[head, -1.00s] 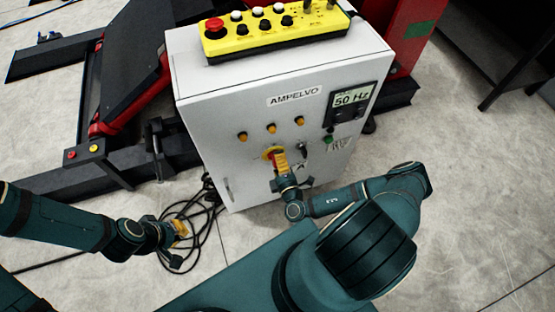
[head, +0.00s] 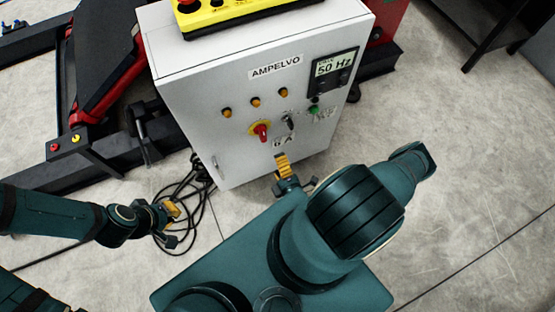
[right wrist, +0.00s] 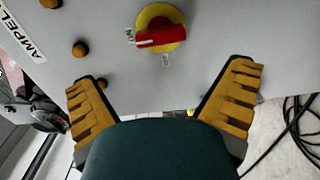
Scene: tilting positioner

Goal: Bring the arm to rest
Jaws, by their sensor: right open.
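My right gripper (head: 282,165) is in front of the lower part of the white control cabinet (head: 235,165), below its red-and-yellow rotary switch (head: 261,131). In the right wrist view its two yellow-padded fingers (right wrist: 163,100) stand wide apart with nothing between them. The rotary switch also shows in the right wrist view (right wrist: 162,32), beyond the fingertips and clear of them; its red handle lies across the yellow disc there. My left gripper (head: 172,212) hangs at the left, apart from the cabinet, near black cables; its finger opening is too small to tell.
A yellow button box (head: 240,14) lies on the cabinet top. The cabinet front carries orange buttons (head: 255,102), a black selector (head: 289,122) and a 50 Hz display (head: 334,64). Black cables (head: 200,190) lie on the floor at left.

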